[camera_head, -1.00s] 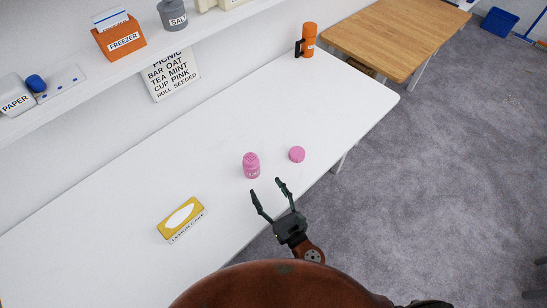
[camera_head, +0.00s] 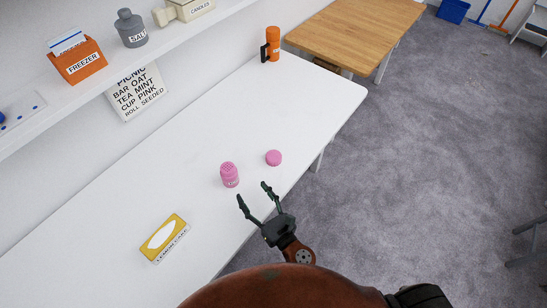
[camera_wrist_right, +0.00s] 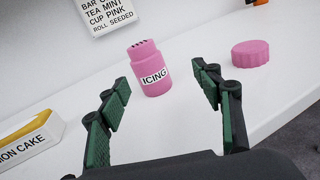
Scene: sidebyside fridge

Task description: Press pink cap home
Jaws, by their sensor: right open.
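A pink cap (camera_head: 274,158) lies on the white table near its right edge, apart from the pink jar. The pink jar (camera_head: 229,174) stands upright with its top uncovered; in the right wrist view its label reads ICING (camera_wrist_right: 150,70). The cap also shows in the right wrist view (camera_wrist_right: 250,54), to the right of the jar. My right gripper (camera_head: 253,192) is open and empty at the table's front edge, pointing toward the jar. In the wrist view the jar sits beyond and between its two fingers, not touched. My left gripper is not in view.
A yellow lemon cake box (camera_head: 164,237) lies left of the jar. An orange flask (camera_head: 272,44) stands at the far end. A shelf with a freezer box (camera_head: 77,60) and salt pot (camera_head: 131,28) runs along the wall. The table's middle is clear.

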